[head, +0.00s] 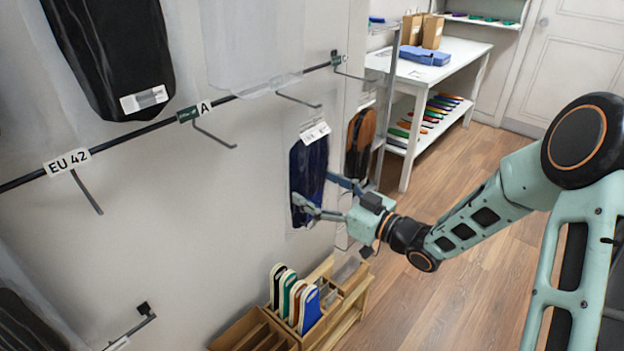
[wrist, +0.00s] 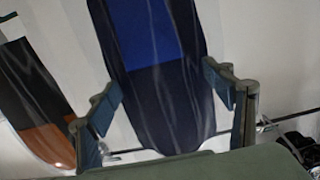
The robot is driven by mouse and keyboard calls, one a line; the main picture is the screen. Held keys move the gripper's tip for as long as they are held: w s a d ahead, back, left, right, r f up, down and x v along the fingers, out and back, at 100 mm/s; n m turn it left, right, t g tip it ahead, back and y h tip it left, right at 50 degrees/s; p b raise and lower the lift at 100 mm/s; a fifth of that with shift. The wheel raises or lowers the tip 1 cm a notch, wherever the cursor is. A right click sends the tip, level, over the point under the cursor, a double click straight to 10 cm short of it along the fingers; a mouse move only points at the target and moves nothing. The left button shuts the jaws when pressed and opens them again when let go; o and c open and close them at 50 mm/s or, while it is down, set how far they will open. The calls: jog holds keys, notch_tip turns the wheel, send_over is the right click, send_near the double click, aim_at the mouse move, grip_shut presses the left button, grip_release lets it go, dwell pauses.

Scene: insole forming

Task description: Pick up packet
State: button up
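A clear packet with dark blue insoles (head: 308,165) hangs at the wall in the head view, with a white label at its top. It fills the middle of the wrist view (wrist: 160,80), bright blue above and dark navy below. My gripper (head: 322,195) is at the packet's lower part, with its fingers spread. In the wrist view my gripper (wrist: 168,112) is open, one finger on each side of the packet's lower end. I cannot tell whether a finger touches it. The packet's hook is hidden in both views.
A packet with orange-brown insoles (head: 360,143) hangs just right; it shows at left in the wrist view (wrist: 35,110). Below stands a wooden rack (head: 352,318) with upright insoles (head: 290,297). Empty hooks (head: 215,137) line the wall rail. A white table (head: 455,52) stands behind.

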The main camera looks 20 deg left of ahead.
jog(key=c, duration=1)
jog(key=shift+c, duration=0.3)
jog(key=shift+r, duration=0.15)
